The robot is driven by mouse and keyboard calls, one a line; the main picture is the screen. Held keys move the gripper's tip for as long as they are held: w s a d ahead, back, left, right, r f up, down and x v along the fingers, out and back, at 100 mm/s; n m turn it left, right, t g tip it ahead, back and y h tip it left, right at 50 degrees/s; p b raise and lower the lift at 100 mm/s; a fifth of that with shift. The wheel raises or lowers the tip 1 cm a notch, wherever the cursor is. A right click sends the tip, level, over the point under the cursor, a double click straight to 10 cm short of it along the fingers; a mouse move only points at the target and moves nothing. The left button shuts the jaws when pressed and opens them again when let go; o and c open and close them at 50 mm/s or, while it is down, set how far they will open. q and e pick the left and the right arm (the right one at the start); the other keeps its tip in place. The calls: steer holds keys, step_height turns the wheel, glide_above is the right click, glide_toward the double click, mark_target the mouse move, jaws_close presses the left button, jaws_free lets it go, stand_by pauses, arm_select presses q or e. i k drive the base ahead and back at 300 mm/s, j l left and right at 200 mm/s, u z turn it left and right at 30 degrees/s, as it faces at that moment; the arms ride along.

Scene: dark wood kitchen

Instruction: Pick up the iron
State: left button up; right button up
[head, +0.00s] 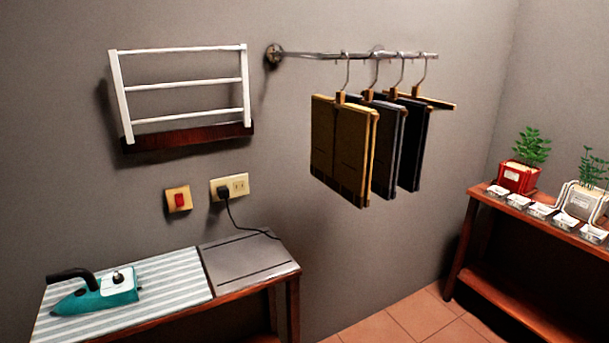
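The iron (98,292) is teal with a white top and a dark handle. It lies on its side or sole, I cannot tell which, on a grey-and-white striped ironing cloth (178,274) at the lower left, with its pointed end to the left. Nothing touches it from above. Neither of my grippers shows in the head view.
A grey metal plate (245,258) fills the table's right end. Above it, a black cord runs from a wall outlet (230,186), beside a red switch (179,199). Folded trousers (340,145) hang from a wall rod. A shelf (480,220) with potted plants stands right; tiled floor (420,315) lies between.

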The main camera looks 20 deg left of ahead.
mark_target(100, 294)
steer(key=u, duration=1.95)
